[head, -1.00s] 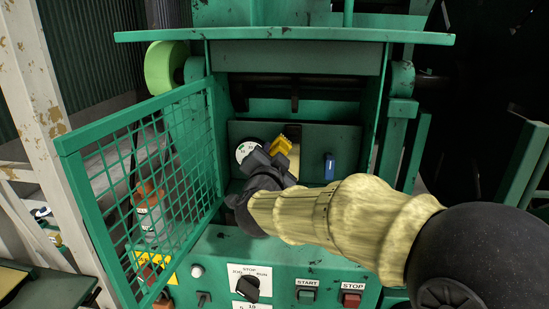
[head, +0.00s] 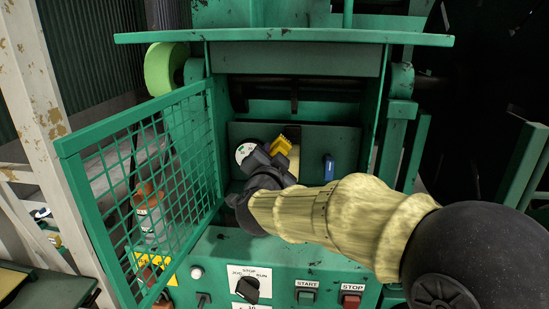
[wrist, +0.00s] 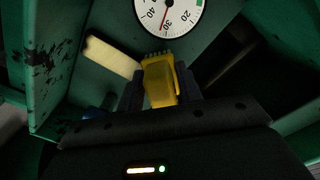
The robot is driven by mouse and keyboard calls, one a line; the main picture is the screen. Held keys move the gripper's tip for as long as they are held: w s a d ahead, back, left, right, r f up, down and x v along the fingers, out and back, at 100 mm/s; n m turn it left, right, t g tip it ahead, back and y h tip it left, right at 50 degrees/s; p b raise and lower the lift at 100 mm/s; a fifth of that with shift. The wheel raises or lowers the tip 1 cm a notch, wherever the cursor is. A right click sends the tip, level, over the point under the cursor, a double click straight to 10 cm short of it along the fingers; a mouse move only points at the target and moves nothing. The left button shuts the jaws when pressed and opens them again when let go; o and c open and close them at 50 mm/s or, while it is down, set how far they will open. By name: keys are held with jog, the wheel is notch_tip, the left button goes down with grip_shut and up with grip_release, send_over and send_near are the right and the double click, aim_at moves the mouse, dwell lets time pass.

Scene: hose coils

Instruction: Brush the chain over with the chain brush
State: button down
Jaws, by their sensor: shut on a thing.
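My gripper (head: 272,160) reaches through the open front of the green machine and is shut on a yellow brush (head: 282,146). In the wrist view the brush (wrist: 160,82) stands between the dark fingers (wrist: 160,95), with a toothed or bristled edge at its far end, just below a white dial gauge (wrist: 168,14). I cannot make out the chain in either view. I cannot tell whether the brush touches anything.
The green mesh guard (head: 145,180) stands swung open at left. A blue handle (head: 329,167) is right of my gripper inside the opening. A cream bar (wrist: 112,57) lies left of the brush. The control panel (head: 275,276) with start and stop buttons is below my arm.

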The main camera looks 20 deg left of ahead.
jog(key=shift+w, duration=0.15)
dwell(0.3)
jog(key=w+d+r+b, duration=0.1)
jog(key=d+b, duration=0.1)
jog(key=d, duration=0.4)
jog(key=shift+w+d+r, duration=0.15)
jog(key=shift+w+d, duration=0.05)
jog(key=shift+w, duration=0.1)
dwell(0.5)
jog(key=shift+w+a, duration=0.15)
jog(key=shift+w, duration=0.3)
dwell(1.3)
jog(key=shift+f+b, duration=1.75)
jog(key=shift+f, duration=0.3)
jog(key=shift+a+r, duration=0.1)
